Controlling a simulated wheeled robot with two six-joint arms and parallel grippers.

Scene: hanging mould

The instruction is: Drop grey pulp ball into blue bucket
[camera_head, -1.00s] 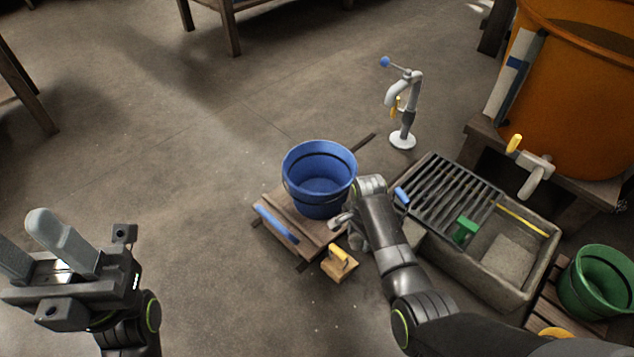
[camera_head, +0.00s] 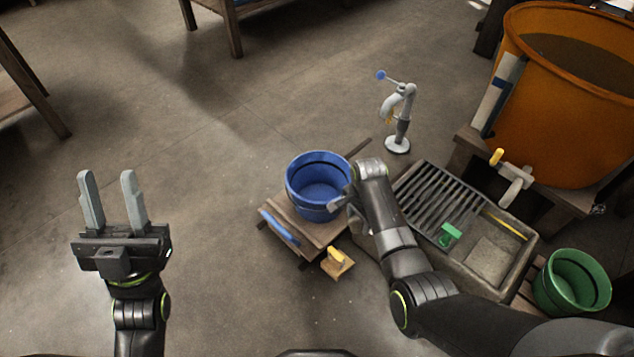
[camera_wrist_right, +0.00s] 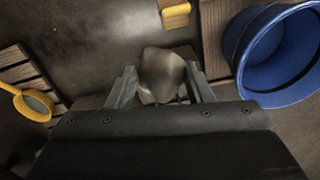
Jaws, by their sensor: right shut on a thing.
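The blue bucket (camera_head: 318,187) stands upright on a low wooden stand in the head view, and its rim shows at the right of the right wrist view (camera_wrist_right: 278,95). My right gripper (camera_wrist_right: 162,82) is shut on the grey pulp ball (camera_wrist_right: 162,72), a lumpy grey mass between its fingers. In the head view my right gripper (camera_head: 340,203) is at the bucket's right side, and the ball is hidden there. In the wrist view the ball is beside the bucket, not over its opening. My left gripper (camera_head: 107,190) is open and empty over bare floor at the left.
A wooden block with a yellow handle (camera_head: 337,262) lies before the stand (camera_head: 290,243). A grey trough with a slatted grate (camera_head: 440,198), a green bucket (camera_head: 572,283) and an orange vat (camera_head: 560,110) are at the right. A grey tap-like post (camera_head: 397,120) stands behind. Floor at left is clear.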

